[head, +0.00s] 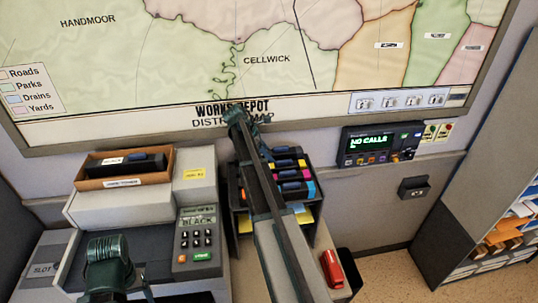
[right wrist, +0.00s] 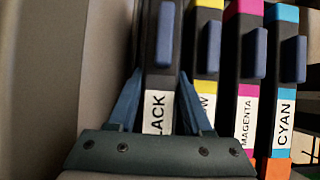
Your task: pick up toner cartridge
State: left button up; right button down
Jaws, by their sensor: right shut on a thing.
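The black toner cartridge (right wrist: 163,50), labelled BLACK with its first letter hidden, stands in the right wrist view beside the yellow (right wrist: 207,45), magenta (right wrist: 247,60) and cyan (right wrist: 285,80) cartridges. My right gripper (right wrist: 160,77) has its two blue fingers on either side of the black one and is shut on it. In the head view my right arm reaches over the dark toner rack (head: 235,218), with the gripper (head: 266,153) at its back end, partly hidden by the arm. My left gripper (head: 108,267) is low at left, above the printer's front; its fingers do not show clearly.
The printer (head: 120,207) at left has a keypad panel showing BLACK. A brown tray (head: 92,183) on it holds a dark cartridge. A red object (head: 332,268) lies right of the rack. The wall map is behind, and a shelf unit (head: 480,180) stands at right.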

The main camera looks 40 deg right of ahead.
notch_tip(320, 180, up, 10)
jog(key=p, duration=0.9)
jog(key=shift+f, duration=0.15)
jog(key=s+a, duration=1.1)
jog(key=s, duration=0.5)
jog(key=shift+f+b, duration=0.3)
